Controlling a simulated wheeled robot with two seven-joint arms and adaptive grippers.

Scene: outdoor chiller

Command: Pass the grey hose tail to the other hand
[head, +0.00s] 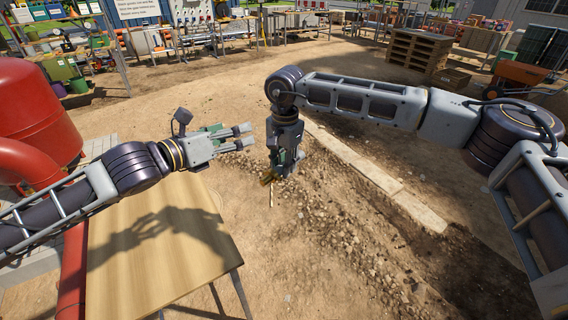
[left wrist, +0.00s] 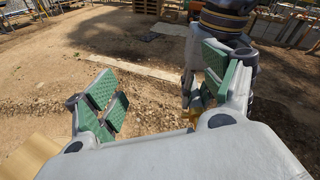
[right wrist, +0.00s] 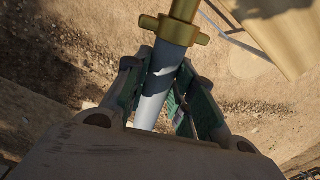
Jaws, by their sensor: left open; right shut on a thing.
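The grey hose tail (right wrist: 157,88) is a smooth grey tube with a brass fitting (right wrist: 175,30) with side lugs at its far end. My right gripper (head: 284,166) is shut on the grey tube and points downward beyond the table. The brass (head: 269,177) shows small below its fingers in the head view, and partly behind my left finger in the left wrist view (left wrist: 199,101). My left gripper (head: 246,135) is open and empty, its fingers pointing right toward my right gripper. A gap separates the two grippers in the head view.
A wooden table (head: 150,245) stands at lower left, bare except for arm shadows. A red tank and pipe (head: 38,115) stand at the left. Open dirt ground with gravel and a stone kerb (head: 375,178) lies below my grippers. Shelves and pallets (head: 415,52) are far back.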

